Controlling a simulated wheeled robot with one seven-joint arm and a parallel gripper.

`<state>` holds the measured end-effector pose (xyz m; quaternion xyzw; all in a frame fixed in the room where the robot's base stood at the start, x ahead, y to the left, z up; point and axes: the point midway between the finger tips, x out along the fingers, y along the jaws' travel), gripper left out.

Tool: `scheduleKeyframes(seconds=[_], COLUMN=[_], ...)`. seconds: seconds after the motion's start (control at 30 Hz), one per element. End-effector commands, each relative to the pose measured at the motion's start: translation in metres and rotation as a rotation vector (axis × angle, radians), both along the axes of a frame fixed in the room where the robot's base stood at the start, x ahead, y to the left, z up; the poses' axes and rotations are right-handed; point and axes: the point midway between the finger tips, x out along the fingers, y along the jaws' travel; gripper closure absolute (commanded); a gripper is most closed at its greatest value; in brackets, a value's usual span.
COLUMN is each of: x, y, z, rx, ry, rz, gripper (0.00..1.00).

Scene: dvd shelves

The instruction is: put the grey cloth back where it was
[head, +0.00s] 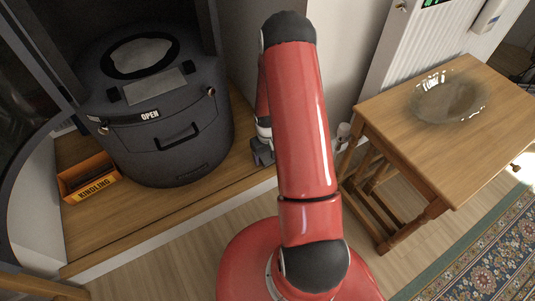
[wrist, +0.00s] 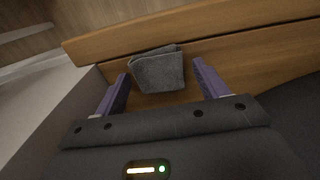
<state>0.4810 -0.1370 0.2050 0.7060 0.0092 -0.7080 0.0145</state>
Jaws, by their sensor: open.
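The grey cloth (wrist: 158,70) shows in the wrist view as a small folded piece on a wooden surface, across a dark line between two boards. I cannot make it out in the head view, where my arm covers part of the ledge. My gripper (wrist: 160,73) is open, with one purple finger to each side of the cloth in the picture. The fingers do not appear to touch it; how far above it they are I cannot tell. In the head view my gripper (head: 262,152) is low by the wooden ledge, partly hidden behind my red arm.
A large dark round container (head: 170,125) marked "OPEN" stands on the wooden ledge (head: 135,222). An orange "KINDLING" box (head: 89,180) is left of it. A wooden side table (head: 440,150) with a glass bowl (head: 448,98) stands right. A patterned rug (head: 490,255) lies front right.

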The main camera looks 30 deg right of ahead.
Motion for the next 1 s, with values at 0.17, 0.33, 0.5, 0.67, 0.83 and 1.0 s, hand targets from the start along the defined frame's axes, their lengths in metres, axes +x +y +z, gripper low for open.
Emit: scheduleKeyframes(seconds=[0.17, 0.33, 0.5, 0.67, 0.83, 1.0], x=[0.001, 0.001, 0.001, 0.001, 0.001, 0.001], y=[0.000, -0.001, 0.000, 0.000, 0.001, 0.011], z=[0.011, 0.044, 0.082, 0.108, 0.123, 0.169], rx=[-0.001, -0.002, -0.001, -0.001, -0.002, -0.027], ry=[-0.002, -0.004, -0.004, -0.003, -0.004, -0.044], rz=[0.000, 0.000, -0.001, 0.000, 0.001, 0.002], gripper=[0.28, 0.28, 0.28, 0.28, 0.28, 0.28])
